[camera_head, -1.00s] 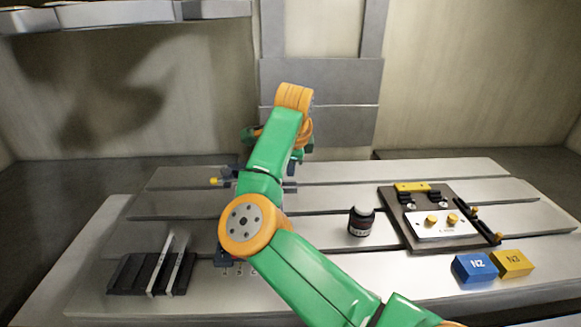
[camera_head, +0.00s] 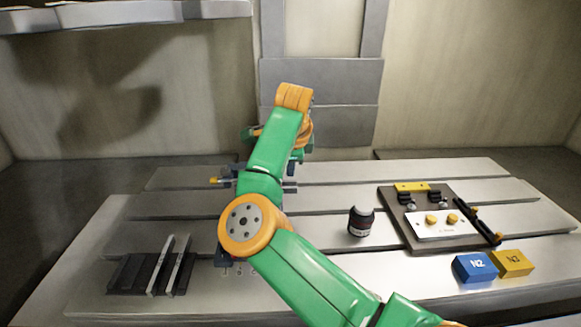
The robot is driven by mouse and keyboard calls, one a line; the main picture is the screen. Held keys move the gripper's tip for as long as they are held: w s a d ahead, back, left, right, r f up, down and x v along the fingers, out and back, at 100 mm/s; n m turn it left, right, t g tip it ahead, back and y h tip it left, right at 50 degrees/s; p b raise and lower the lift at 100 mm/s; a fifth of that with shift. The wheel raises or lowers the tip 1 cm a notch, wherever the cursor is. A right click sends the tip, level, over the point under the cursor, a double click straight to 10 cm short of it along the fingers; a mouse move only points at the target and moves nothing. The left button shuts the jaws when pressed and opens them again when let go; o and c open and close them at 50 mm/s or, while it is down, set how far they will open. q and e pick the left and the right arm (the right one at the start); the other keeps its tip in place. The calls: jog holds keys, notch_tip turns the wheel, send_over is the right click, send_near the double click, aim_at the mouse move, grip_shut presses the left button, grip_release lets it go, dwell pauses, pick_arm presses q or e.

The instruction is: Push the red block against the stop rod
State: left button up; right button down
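No red block shows; my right arm (camera_head: 310,274), green and orange, crosses the middle of the table and may hide it. My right gripper is mostly or wholly behind this arm, and its fingertips cannot be made out. Dark parts with a yellow tip (camera_head: 214,181) stick out left of the arm; I cannot tell if they include the stop rod. A black rod with orange ends (camera_head: 484,224) lies along the right side of the dark mould base (camera_head: 396,219); I cannot tell if this is the stop rod. My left gripper is not in view.
A blue block (camera_head: 474,268) and a yellow block (camera_head: 513,264) sit side by side at the front right. A dark bottle (camera_head: 361,222) stands left of the mould base. A black slotted rack (camera_head: 130,274) with upright plates is at the front left.

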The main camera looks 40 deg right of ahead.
jog(key=shift+w+a, duration=0.5)
jog(key=shift+a, duration=0.15)
jog(key=shift+w+a, duration=0.1)
